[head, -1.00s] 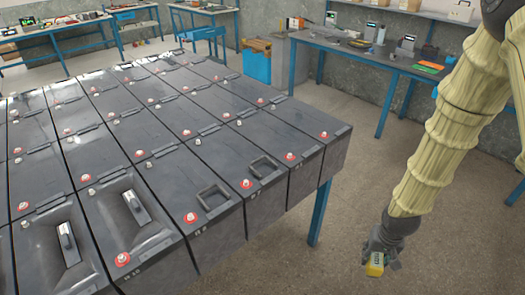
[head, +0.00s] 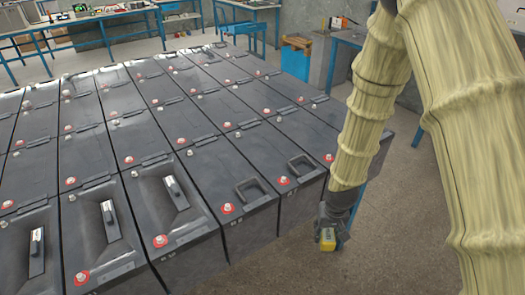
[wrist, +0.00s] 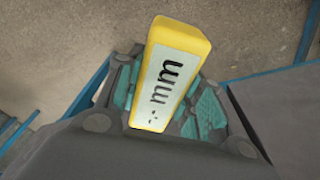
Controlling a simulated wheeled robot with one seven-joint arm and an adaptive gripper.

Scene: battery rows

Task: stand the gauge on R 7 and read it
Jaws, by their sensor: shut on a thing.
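The gauge (head: 327,239) is a small yellow block, held in my gripper (head: 330,228) at the end of the sleeved arm. In the wrist view the gauge (wrist: 172,75) shows a pale face with "mm" and a few dots, tilted between the teal-padded fingers. My gripper (wrist: 165,100) is shut on it. It hangs beside the near right end of the battery block, in front of the floor in the head view. Black batteries (head: 215,160) with red-ringed terminals stand in rows. Labels on the near batteries are too small to read, so I cannot tell which is R 7.
Several near batteries have raised handles, such as the handle (head: 254,190) close to my gripper. A blue cabinet (head: 296,60) and workbenches (head: 110,18) stand behind.

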